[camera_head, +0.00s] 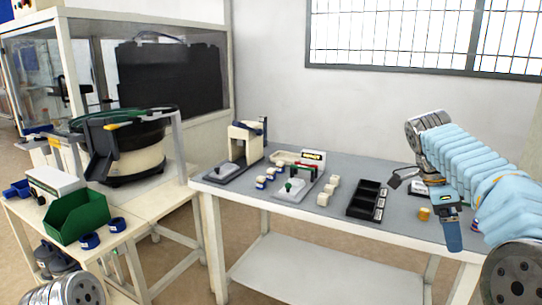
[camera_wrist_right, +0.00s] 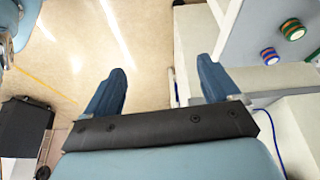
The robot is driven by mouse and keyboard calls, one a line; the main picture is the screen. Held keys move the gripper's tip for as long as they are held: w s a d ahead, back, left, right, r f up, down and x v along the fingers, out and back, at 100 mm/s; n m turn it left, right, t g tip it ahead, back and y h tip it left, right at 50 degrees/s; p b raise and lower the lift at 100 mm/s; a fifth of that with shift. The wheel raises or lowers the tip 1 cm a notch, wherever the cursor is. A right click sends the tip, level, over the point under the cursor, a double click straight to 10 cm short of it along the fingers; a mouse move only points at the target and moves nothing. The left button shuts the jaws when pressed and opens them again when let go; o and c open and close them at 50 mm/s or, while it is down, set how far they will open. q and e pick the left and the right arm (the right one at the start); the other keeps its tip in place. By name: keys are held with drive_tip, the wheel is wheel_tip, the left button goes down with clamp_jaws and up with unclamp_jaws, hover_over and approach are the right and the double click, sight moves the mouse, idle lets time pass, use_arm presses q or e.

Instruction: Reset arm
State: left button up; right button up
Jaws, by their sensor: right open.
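My right arm, in a light blue sleeve, comes in from the right in the head view. My right gripper (camera_head: 450,222) points downward over the right part of the grey table (camera_head: 345,235), and one dark blue finger shows clearly. In the right wrist view the right gripper (camera_wrist_right: 163,72) has its two blue fingers wide apart with nothing between them. Pale floor and a light-coloured edge show beyond the fingers. A metallic joint of my left arm shows at the bottom left of the head view. My left gripper is not seen.
On the table are a black compartment tray (camera_head: 356,205), a yellow block (camera_head: 424,214), white blocks (camera_head: 329,190) and a press-like fixture (camera_head: 244,142). A bowl feeder (camera_head: 135,155) and green bin (camera_head: 78,216) stand left. Coloured rolls (camera_wrist_right: 269,56) show in the wrist view.

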drive_tip(key=w+a+f+n+t+y, duration=0.1)
drive_tip(key=w+a+f+n, duration=0.25)
drive_tip(key=f, duration=0.55)
drive_tip(key=w+a+f+n, duration=0.3)
drive_tip(key=w+f+n, duration=0.1)
drive_tip(key=f, duration=0.5)
drive_tip(key=s+a+f+n+y, duration=0.1)
drive_tip(key=a+f+n+y, duration=0.2)
drive_tip(key=f, duration=0.6)
drive_tip(key=s+a+f+n, duration=0.1)
drive_tip(key=a+f+n, duration=0.2)
drive_tip(key=a+f, duration=0.4)
drive_tip(key=s+a+f+n+t+y, duration=0.1)
drive_tip(key=s+a+f+n, duration=0.1)
drive_tip(key=s+a+f, duration=0.4)
drive_tip(key=s+a+f+n+y, duration=0.2)
drive_tip(key=s+f+n, duration=0.15)
drive_tip(key=f, duration=0.45)
drive_tip(key=s+a+f+n, duration=0.1)
drive_tip(key=s+a+f, duration=0.1)
drive_tip(key=s, duration=0.4)
drive_tip(key=s+a+f+n+y, duration=0.1)
drive_tip(key=s+a+f, duration=0.1)
drive_tip(key=s, duration=0.3)
drive_tip(key=shift+s+a+n+t, duration=0.3)
drive_tip(key=shift+s+a+t, duration=0.1)
drive_tip(key=shift+a, duration=0.25)
drive_tip(key=shift+s+f, duration=0.1)
drive_tip(key=shift+s, duration=0.05)
drive_tip(key=shift+c, duration=0.3)
